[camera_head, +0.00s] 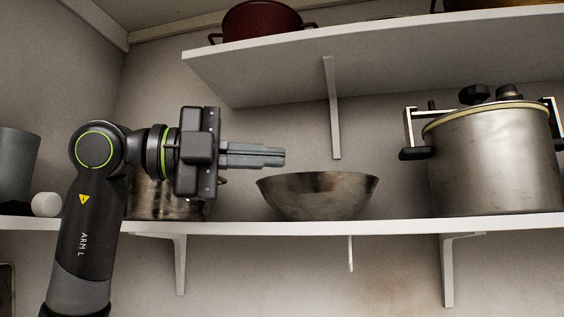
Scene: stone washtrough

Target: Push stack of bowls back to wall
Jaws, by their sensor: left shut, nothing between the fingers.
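A metal bowl (318,197), dull and brownish grey, sits upright on the lower white shelf, near its middle. Only one outer bowl shows; I cannot tell whether others are nested inside it. My left gripper (284,157) is shut and empty. It points right, with its fingertips above and near the bowl's left rim in the picture, apart from it as far as I can see. The wall (395,185) is behind the bowl. My right gripper is not in view.
A large steel pressure cooker (490,165) stands right of the bowl. A metal pot (150,200) is partly hidden behind my left arm. A grey container (18,165) and white round object (46,204) are far left. An upper shelf (400,50) holds a dark red pot (262,20).

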